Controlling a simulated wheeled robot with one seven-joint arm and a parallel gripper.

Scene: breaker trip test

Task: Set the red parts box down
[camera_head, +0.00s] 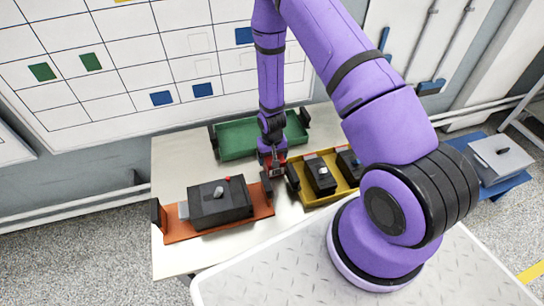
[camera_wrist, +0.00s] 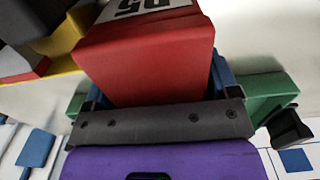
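The red parts box (camera_wrist: 150,62) fills the middle of the wrist view, with a white label marked in black on one face. My gripper (camera_head: 273,168) has a blue finger on each side of the box and appears shut on it. In the head view only a little of the red parts box (camera_head: 283,160) shows around my gripper, over the middle of the table between the green, yellow and orange trays. I cannot tell whether its underside touches the table.
The green tray (camera_head: 237,139) is behind. The yellow tray (camera_head: 308,196) with dark devices is at right, and the orange tray (camera_head: 262,203) with a black switch box (camera_head: 219,205) at front left. Bare table (camera_head: 178,160) lies at left. A wall board (camera_head: 120,75) stands behind.

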